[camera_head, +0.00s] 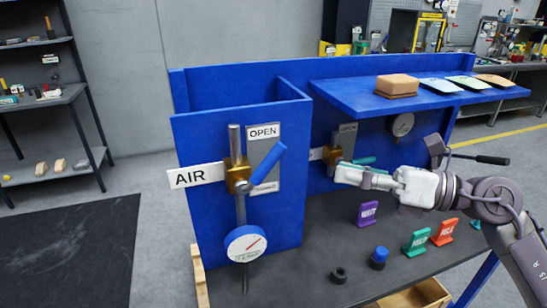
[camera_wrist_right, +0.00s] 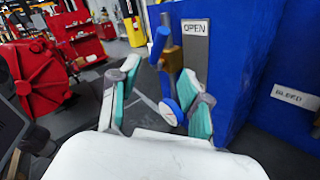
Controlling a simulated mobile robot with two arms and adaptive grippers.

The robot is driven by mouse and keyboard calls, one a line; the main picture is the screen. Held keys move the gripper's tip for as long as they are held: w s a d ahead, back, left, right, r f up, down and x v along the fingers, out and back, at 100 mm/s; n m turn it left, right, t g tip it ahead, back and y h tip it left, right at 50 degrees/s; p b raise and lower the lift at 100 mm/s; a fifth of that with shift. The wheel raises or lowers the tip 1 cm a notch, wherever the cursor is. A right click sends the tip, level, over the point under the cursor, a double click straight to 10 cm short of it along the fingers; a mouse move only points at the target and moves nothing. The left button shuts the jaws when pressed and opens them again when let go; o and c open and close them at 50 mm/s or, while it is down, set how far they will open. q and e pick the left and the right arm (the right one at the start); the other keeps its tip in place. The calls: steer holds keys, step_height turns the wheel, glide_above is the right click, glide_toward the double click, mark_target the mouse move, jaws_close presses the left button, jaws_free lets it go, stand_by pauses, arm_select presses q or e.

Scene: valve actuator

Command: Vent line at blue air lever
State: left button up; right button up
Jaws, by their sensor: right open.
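The blue air lever (camera_head: 268,165) sits on a brass valve (camera_head: 237,175) on the front blue panel, beside the white AIR label (camera_head: 195,176). It slants up and to the right, its upper end below the OPEN sign (camera_head: 264,131). A round gauge (camera_head: 245,244) hangs below. My right gripper (camera_head: 350,170) is to the right of the lever, apart from it, with empty jaws. In the right wrist view my gripper (camera_wrist_right: 160,100) is open with teal pads, and the blue lever (camera_wrist_right: 159,45) shows beyond the fingers. My left gripper is out of view.
A second brass valve (camera_head: 331,153) is partly hidden behind my right gripper. A blue shelf (camera_head: 340,94) juts out above, holding a brown block (camera_head: 397,85). Several coloured tags, including purple WAIT (camera_head: 367,213), and dark knobs stand on the dark bench (camera_head: 310,240). A BLEED label (camera_wrist_right: 295,97) is at right in the wrist view.

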mark_target(276, 159)
steer(key=p+x, duration=0.5)
steer(key=x, duration=0.8)
steer(key=shift+r, duration=0.1)
steer(key=shift+w+a, duration=0.1)
steer(key=shift+a, duration=0.2)
steer(key=shift+c, duration=0.3)
jaws_close()
